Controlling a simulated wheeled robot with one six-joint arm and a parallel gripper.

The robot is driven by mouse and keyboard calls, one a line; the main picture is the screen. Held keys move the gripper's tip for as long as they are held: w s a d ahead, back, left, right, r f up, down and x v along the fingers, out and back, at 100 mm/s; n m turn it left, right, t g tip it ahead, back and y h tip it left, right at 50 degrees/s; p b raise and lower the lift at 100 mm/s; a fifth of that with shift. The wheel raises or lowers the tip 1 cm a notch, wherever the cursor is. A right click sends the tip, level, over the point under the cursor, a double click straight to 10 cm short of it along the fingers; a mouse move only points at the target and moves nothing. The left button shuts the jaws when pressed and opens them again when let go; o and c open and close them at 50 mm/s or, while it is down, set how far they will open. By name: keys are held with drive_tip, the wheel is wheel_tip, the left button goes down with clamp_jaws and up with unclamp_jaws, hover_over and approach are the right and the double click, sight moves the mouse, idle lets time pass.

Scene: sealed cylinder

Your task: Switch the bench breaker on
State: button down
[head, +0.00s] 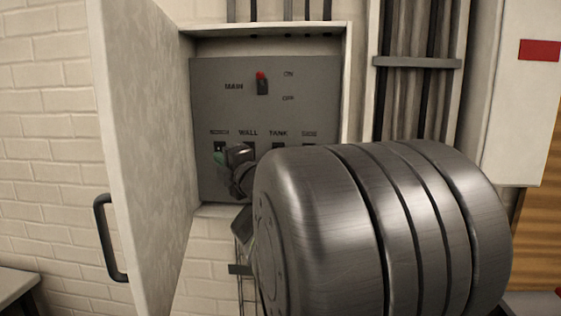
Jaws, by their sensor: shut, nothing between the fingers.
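The grey breaker panel (315,113) sits inside an open white cabinet. The bench breaker (219,146) is at the left end of the lower row, under a small label that seems to read BENCH. My gripper (236,160) is shut and empty, just right of the bench breaker and in front of the wall breaker. I cannot tell whether it touches the bench lever. The main switch (262,84) has a red tip that points up, towards the ON label.
The cabinet door (150,140) stands open at the left, with a dark handle (108,238). The tank breaker (278,147) is right of my gripper. My arm's large metal body covers the lower right. Conduits (420,100) run up the wall right of the cabinet.

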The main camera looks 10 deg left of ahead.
sight(217, 150)
drive_tip(key=w+a, duration=0.1)
drive_tip(key=w+a+p, duration=0.1)
drive_tip(key=w, duration=0.1)
drive_tip(key=w+a+r+p, duration=0.1)
drive_tip(key=shift+w, duration=1.2)
drive_tip(key=shift+w, duration=0.1)
drive_tip(key=shift+w+r, duration=0.15)
drive_tip(key=shift+w, duration=0.05)
